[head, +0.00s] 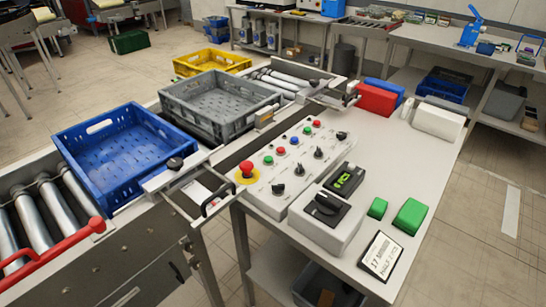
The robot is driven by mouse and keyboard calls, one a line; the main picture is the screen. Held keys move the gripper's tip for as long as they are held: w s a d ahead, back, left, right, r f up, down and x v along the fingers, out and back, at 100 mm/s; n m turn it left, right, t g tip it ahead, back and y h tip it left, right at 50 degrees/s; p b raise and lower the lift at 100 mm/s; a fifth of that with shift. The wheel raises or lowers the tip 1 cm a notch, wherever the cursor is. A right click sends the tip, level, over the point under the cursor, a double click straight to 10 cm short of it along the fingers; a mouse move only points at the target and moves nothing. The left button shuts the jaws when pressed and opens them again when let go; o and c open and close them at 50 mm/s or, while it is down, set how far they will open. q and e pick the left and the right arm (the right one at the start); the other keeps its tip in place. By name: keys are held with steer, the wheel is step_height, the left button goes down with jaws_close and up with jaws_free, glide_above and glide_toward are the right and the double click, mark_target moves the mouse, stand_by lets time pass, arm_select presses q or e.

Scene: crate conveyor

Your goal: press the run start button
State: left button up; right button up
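The control panel (262,192) is a pale sloped box on the light table beside the conveyor. A red mushroom button (246,169) on a yellow base stands at its near left end. A row of small buttons runs along the panel: a green button (268,160), a red button (281,151), a blue button (294,141), another green button (307,131) and another red one (317,123). Black rotary knobs (300,169) stand in a second row. The button labels are too small to read, so I cannot tell which is run start. Neither of my grippers is in view.
A blue crate (113,160) and a grey crate (221,101) sit on the roller conveyor (47,212). A black handle (216,200) juts out by the panel's left end. A switch box (326,222), green blocks (410,215) and a sign (382,256) stand at the panel's right.

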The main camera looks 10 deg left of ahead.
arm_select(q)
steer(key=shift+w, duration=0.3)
